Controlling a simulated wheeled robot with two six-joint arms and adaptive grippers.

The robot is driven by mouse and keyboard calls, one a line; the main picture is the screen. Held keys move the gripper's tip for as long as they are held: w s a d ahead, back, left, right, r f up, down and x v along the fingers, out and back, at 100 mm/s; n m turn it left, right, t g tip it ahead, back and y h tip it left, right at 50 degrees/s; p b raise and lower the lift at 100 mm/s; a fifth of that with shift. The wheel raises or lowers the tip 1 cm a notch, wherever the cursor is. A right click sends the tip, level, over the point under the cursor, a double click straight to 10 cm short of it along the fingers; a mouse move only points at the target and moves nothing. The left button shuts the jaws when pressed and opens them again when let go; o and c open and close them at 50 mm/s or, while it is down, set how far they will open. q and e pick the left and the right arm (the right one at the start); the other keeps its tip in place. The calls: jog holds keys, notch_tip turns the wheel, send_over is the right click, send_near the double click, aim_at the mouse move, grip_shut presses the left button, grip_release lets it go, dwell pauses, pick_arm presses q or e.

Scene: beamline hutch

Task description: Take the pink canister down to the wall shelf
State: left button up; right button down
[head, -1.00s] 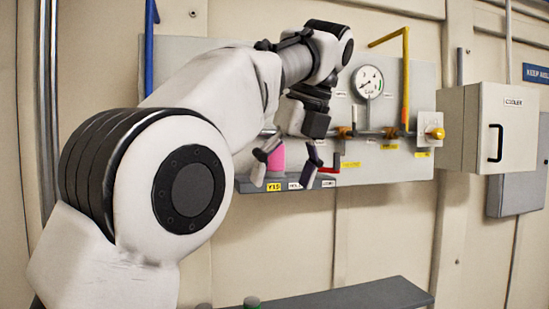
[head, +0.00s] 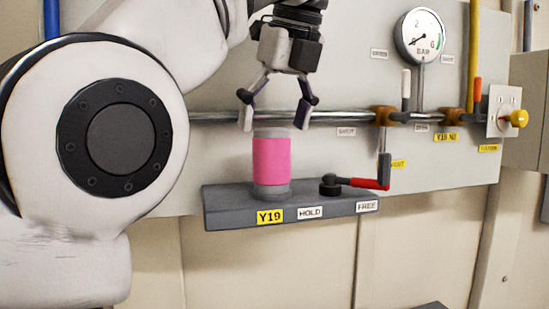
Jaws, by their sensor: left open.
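The pink canister (head: 271,162) stands upright on a grey ledge (head: 225,208) on the wall panel. It has a pink band between grey ends. My left gripper (head: 274,118) is open and empty. Its fingertips hang at about the height of the canister's top, one to each side in the picture. I cannot tell whether they are above it or in front of it. A grey shelf edge (head: 430,306) just shows at the bottom of the head view; the rest of it is out of view. My right gripper is not in view.
On the ledge, right of the canister, a black pivot (head: 329,185) carries a red-handled lever (head: 368,183) over the FREE label. A metal pipe (head: 345,118) with valves runs behind the gripper. A gauge (head: 421,36) is upper right. Bare wall lies below the ledge.

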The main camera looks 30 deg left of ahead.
aim_at(270, 149)
pick_arm(q)
jog(key=f, duration=0.1)
jog(key=s+f+b, duration=0.1)
jog(key=s+f, duration=0.1)
jog(key=f, duration=0.1)
jog(key=shift+d+f+b, duration=0.1)
jog(key=shift+d+b, duration=0.15)
jog(key=shift+b, duration=0.15)
jog(key=shift+w+a+f, duration=0.4)
jog(key=shift+f, duration=0.15)
jog(key=shift+w+a+f, duration=0.35)
jog(key=shift+f, duration=0.15)
jog(key=shift+w+a+f, duration=0.1)
jog(key=shift+w+a, duration=0.1)
jog(key=shift+w, duration=0.1)
jog(key=shift+s+d+r, duration=0.2)
jog(key=shift+s+d, duration=0.1)
jog(key=shift+s, duration=0.15)
jog(key=c, duration=1)
jog(key=shift+d, duration=0.1)
jog(key=c, duration=0.4)
jog(key=shift+w, duration=0.1)
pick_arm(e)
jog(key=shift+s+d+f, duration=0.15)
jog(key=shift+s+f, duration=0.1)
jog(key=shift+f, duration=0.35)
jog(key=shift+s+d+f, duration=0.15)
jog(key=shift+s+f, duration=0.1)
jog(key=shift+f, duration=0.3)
